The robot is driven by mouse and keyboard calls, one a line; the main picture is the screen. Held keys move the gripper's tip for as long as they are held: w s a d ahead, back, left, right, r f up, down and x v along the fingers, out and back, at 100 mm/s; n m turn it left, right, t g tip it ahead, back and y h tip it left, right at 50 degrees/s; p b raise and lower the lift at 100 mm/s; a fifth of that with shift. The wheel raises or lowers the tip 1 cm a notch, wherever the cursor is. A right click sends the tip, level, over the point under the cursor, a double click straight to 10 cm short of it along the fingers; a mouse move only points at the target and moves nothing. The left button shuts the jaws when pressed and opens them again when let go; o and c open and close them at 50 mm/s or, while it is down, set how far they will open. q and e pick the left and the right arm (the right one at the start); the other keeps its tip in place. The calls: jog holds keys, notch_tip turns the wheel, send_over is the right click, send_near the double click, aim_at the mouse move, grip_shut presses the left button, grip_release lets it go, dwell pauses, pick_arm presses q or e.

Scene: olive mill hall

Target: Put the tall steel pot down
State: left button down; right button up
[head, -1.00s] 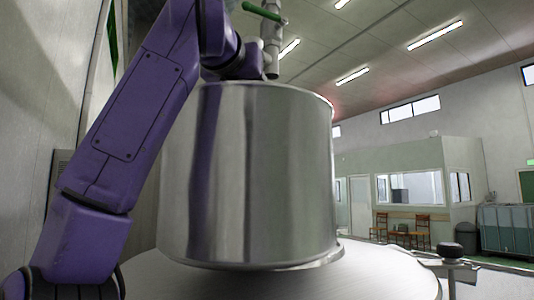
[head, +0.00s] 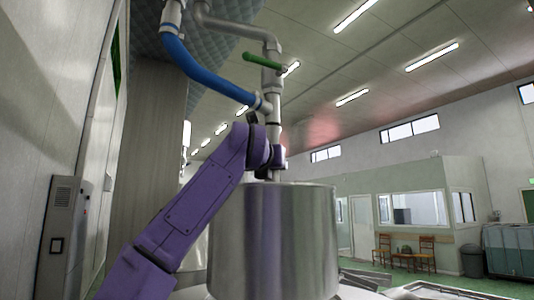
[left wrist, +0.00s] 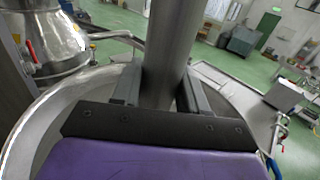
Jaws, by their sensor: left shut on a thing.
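The tall steel pot (head: 275,240) is a wide, shiny, upright cylinder in the lower middle of the head view. A broad pale round surface with a raised rim (left wrist: 62,97) lies below. My right gripper is in neither view.
A steel pipe (head: 272,82) with a green valve lever and a blue hose (head: 205,75) hang above and behind the pot. A metal vessel (left wrist: 50,35) stands at the left wrist view's upper left. Chairs (head: 427,250) stand far off.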

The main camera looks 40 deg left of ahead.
pick_arm(q)
jog(key=shift+w+a+f, duration=0.3)
jog(key=shift+w+f, duration=0.15)
jog(key=shift+f, duration=0.35)
jog(key=shift+s+f+p, duration=0.15)
jog(key=shift+f+p, duration=0.15)
jog(key=shift+f, duration=0.5)
jog(key=c, duration=0.6)
grip_release()
jog(key=shift+f, duration=0.1)
jog(key=shift+d, duration=0.1)
